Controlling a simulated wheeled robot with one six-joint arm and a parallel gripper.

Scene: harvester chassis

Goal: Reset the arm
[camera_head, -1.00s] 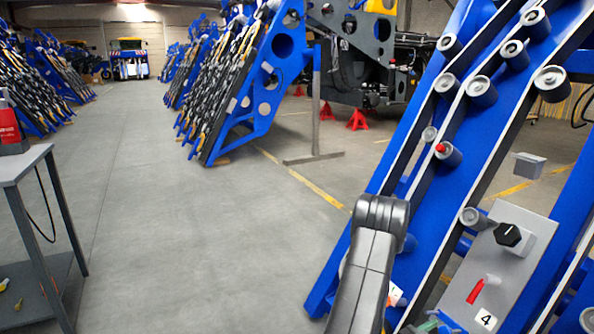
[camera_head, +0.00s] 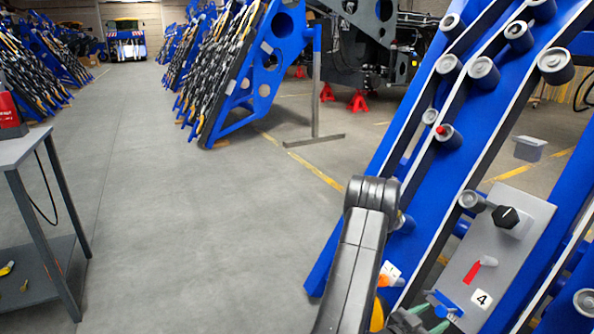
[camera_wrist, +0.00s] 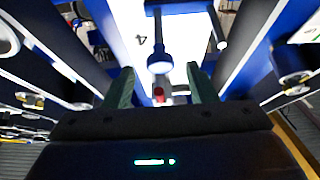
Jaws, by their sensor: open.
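My arm rises from the bottom middle of the head view and bends over at its grey elbow. My gripper (camera_head: 432,316) is low in that view, partly cut off by the bottom edge, just left of the grey control panel (camera_head: 470,268). In the wrist view my gripper (camera_wrist: 162,84) has its two green fingers spread apart, with nothing held between them. The brightly lit panel (camera_wrist: 185,35) is beyond the fingertips. A blue round-ended part (camera_wrist: 160,60) and a red-tipped part (camera_wrist: 158,94) appear in line with the gap; I cannot tell their exact distance.
The panel carries a black knob (camera_head: 507,217), a red lever (camera_head: 472,270) and a label "4". A blue frame with grey rollers (camera_head: 483,73) stands close at the right. A grey table (camera_head: 25,147) is at the left. Open floor (camera_head: 200,240) lies between.

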